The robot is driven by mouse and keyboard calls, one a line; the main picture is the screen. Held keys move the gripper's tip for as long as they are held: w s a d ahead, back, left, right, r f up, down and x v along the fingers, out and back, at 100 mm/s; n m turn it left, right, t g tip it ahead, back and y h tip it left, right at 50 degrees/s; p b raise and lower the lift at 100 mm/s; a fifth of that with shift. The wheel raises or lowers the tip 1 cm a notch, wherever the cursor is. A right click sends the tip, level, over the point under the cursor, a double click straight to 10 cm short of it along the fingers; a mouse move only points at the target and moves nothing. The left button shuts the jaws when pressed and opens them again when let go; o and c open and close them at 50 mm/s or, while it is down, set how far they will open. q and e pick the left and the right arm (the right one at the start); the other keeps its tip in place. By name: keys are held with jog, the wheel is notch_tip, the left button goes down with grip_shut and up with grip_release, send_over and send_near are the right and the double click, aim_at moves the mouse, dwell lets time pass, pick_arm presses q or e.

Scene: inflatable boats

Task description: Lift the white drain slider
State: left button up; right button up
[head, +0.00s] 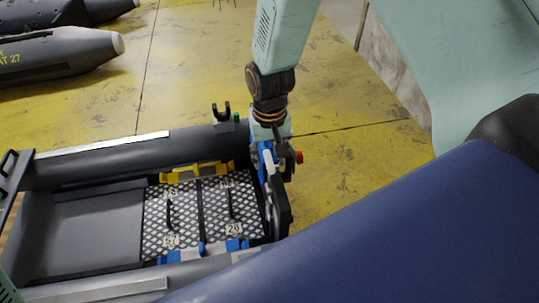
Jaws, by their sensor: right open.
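An inflatable boat with dark grey tubes (110,157) lies at the lower left, with a dark transom (280,205) at its right end. A small white piece (268,157) with blue parts beside it shows at the top of the transom; it looks like the drain slider. My right gripper (272,143) is open and comes down from above, right at this piece. Its fingers are small and partly merge with the blue and white parts, so I cannot tell whether they touch. My left gripper is not in view.
A metal grid floor (186,208) with black handles lies inside the boat, with a yellow bracket (195,172) and blue brackets (236,245) at its edges. A red knob (299,157) sits right of the transom. Other boats (60,55) stand at upper left. Yellow floor (190,60) is clear.

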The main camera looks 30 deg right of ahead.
notch_tip(320, 180, up, 3)
jog(key=shift+f+p, duration=0.1)
jog(key=shift+p, duration=0.8)
jog(key=shift+r, duration=1.1)
